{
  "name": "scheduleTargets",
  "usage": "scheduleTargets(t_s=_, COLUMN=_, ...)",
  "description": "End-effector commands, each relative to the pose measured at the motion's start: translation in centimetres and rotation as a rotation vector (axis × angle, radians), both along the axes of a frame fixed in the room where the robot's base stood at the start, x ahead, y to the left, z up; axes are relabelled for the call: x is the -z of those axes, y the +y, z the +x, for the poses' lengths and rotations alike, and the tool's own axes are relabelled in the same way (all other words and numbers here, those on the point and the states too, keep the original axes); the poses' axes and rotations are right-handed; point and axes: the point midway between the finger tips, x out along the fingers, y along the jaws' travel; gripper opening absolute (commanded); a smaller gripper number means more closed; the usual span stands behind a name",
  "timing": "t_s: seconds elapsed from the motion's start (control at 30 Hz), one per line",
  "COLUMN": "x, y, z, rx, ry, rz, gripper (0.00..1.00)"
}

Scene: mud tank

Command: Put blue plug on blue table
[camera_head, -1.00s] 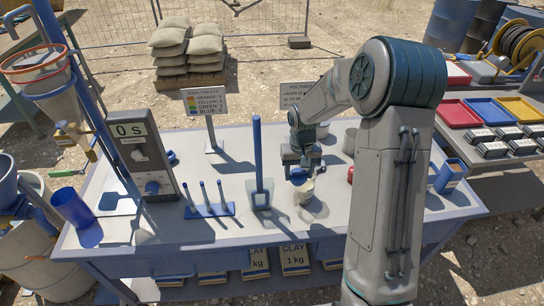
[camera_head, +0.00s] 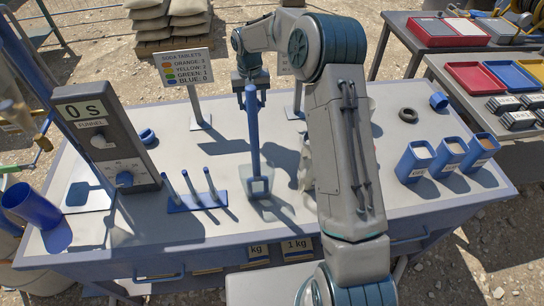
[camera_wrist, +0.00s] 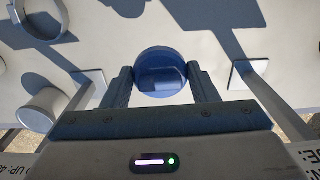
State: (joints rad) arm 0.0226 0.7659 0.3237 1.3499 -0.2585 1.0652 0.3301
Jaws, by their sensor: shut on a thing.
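The blue-framed table with a pale grey-blue top (camera_head: 120,235) lies under the arm. The wrist view shows pale tabletop (camera_wrist: 190,35) below the plug; I cannot tell its height above it.
The upright blue paddle (camera_head: 254,145), a rack of blue rods (camera_head: 197,203) and a timer box (camera_head: 105,140) stand left of my arm. The soda tablets sign (camera_head: 195,68) is close to the gripper. Blue containers (camera_head: 413,161) stand at right. Bare top shows near the black ring (camera_head: 408,115).

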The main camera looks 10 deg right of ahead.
Motion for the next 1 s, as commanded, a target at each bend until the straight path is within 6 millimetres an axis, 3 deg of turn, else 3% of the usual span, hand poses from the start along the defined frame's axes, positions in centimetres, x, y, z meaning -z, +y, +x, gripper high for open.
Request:
scheduleTargets(t_s=0.03, x=1.4, y=1.3, z=0.9, rx=-0.002, ry=-0.002, rz=0.002, gripper=0.31)
scheduleTargets(t_s=0.3, x=1.9, y=4.3, z=2.8, rx=0.008, ry=0.001, rz=0.002, gripper=0.31)
scheduleTargets(t_s=0.6, x=6.5, y=4.5, z=2.8, rx=0.009, ry=0.006, rz=0.001, gripper=0.31)
scheduleTargets(t_s=1.0, x=10.8, y=4.5, z=2.8, rx=0.008, ry=0.005, rz=0.0, gripper=0.31)
